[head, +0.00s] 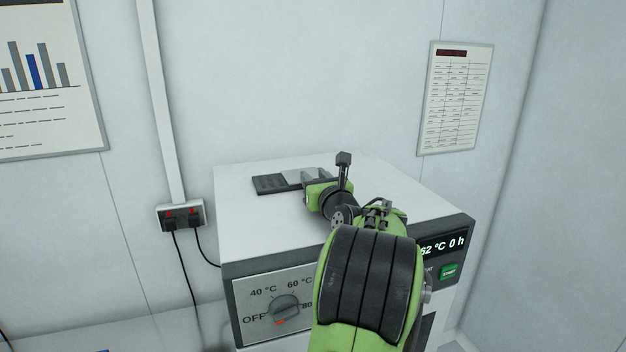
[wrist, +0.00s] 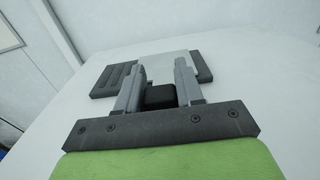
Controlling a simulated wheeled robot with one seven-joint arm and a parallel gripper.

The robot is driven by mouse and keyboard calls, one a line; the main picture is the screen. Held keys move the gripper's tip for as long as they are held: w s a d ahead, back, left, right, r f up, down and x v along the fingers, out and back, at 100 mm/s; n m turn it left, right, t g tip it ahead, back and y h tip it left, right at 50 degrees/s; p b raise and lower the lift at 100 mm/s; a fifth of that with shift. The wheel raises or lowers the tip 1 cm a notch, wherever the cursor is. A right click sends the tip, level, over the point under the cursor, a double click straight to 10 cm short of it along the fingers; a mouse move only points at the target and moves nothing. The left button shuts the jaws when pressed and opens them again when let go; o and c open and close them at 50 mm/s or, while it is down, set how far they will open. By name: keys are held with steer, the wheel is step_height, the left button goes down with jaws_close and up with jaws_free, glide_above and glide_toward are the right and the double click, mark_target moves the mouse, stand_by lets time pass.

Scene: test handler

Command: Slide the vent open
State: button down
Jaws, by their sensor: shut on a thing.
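The vent is a dark slotted plate (head: 268,184) with a pale grey slide (head: 294,177) across its middle, on top of the white oven (head: 250,222). In the wrist view, slots show in the dark plate (wrist: 117,78) left of the slide (wrist: 163,64), and a dark end shows on the right. My gripper (head: 318,173) is low over the vent. In the wrist view, my gripper (wrist: 160,75) has its two grey fingers closed on the vent's slide. A black block sits between the fingers; I cannot tell whether it is the slide's knob. The grip itself is partly hidden.
The oven front has a temperature dial (head: 285,306) with its red mark near OFF, a display (head: 441,245) and a green START button (head: 449,272). A wall socket (head: 181,215) with cables is at the left. The oven top around the vent is clear.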

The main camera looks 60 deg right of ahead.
steer(key=shift+s+d, duration=0.55)
steer(key=c, duration=0.8)
jaws_free()
steer(key=shift+w, duration=0.1)
steer(key=shift+a, duration=0.1)
steer(key=b+v, duration=0.4)
steer(key=v, duration=1)
steer(key=shift+s+a+f, duration=0.1)
steer(key=shift+s+a, duration=0.15)
steer(key=shift+s, duration=0.05)
steer(key=shift+s+a, duration=0.35)
steer(key=shift+a, duration=0.05)
